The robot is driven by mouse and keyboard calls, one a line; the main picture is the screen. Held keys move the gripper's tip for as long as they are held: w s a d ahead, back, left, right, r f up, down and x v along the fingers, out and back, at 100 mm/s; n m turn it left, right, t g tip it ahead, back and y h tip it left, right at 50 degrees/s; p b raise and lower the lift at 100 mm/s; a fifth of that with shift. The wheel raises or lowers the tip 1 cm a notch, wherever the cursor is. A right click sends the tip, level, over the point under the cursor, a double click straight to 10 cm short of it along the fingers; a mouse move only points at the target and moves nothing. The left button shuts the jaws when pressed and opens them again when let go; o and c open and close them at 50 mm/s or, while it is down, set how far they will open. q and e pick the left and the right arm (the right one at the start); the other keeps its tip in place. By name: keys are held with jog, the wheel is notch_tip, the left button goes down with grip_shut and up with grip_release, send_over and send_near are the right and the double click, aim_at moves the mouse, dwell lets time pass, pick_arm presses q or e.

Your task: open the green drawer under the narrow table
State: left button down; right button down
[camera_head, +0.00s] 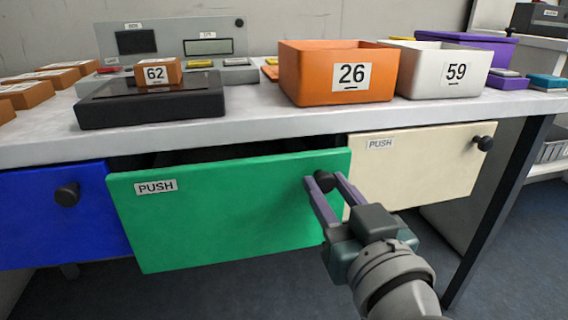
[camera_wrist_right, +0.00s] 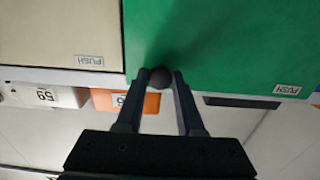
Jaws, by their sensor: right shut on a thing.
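The green drawer (camera_head: 225,215) is under the table, with a PUSH label at its upper left. It stands out in front of the blue and cream drawers, with a dark gap above its left part. Its dark round knob (camera_head: 324,181) is near the upper right corner. My right gripper (camera_head: 326,182) is shut on the knob, one finger on each side. The right wrist view shows the knob (camera_wrist_right: 161,77) between the fingertips, against the green front (camera_wrist_right: 225,45). My left gripper is in neither view.
A blue drawer (camera_head: 50,225) is on the left and a cream drawer (camera_head: 420,170) on the right, both with dark knobs. The table (camera_head: 265,122) bears an orange bin (camera_head: 300,80), a white bin (camera_head: 420,75), a black scanner pad (camera_head: 150,112) and small orange boxes. A dark table leg (camera_head: 500,210) stands at right.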

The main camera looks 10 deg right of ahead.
jog(key=shift+s+p, duration=0.3)
jog(key=shift+s, duration=0.25)
jog(key=s+p, duration=0.5)
jog(key=s, duration=1.2)
jog(key=shift+s+d, duration=0.3)
jog(key=shift+s, duration=0.1)
jog(key=c, duration=0.5)
grip_release()
jog(key=s, duration=1)
jog(key=shift+d+p, duration=0.15)
jog(key=shift+p, duration=0.15)
